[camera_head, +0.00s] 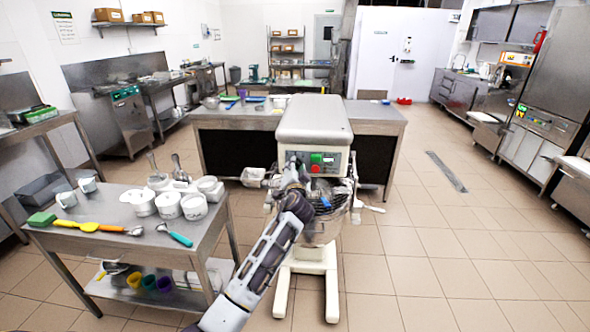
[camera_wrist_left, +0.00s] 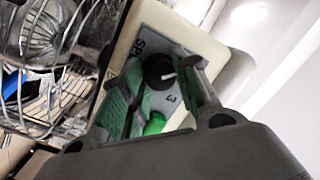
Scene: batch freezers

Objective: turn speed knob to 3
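A cream mixer (camera_head: 314,122) stands in the middle of the head view, with a control panel that has green and red buttons. My left gripper (camera_head: 294,174) is at the left part of this panel and hides the knob there. In the left wrist view, the black speed knob (camera_wrist_left: 160,72) has a white pointer mark and sits on a grey plate with partly covered lettering and a "3". My left gripper's green-padded fingers (camera_wrist_left: 165,88) are apart, one on each side of the knob. I cannot tell whether they touch it. My right gripper is not in view.
The mixer's wire guard (camera_wrist_left: 60,45) is close beside the gripper. A steel table (camera_head: 130,242) with white pots, mugs and utensils stands at the left. Another steel table (camera_head: 230,118) is behind the mixer. The floor (camera_head: 440,245) at the right is clear.

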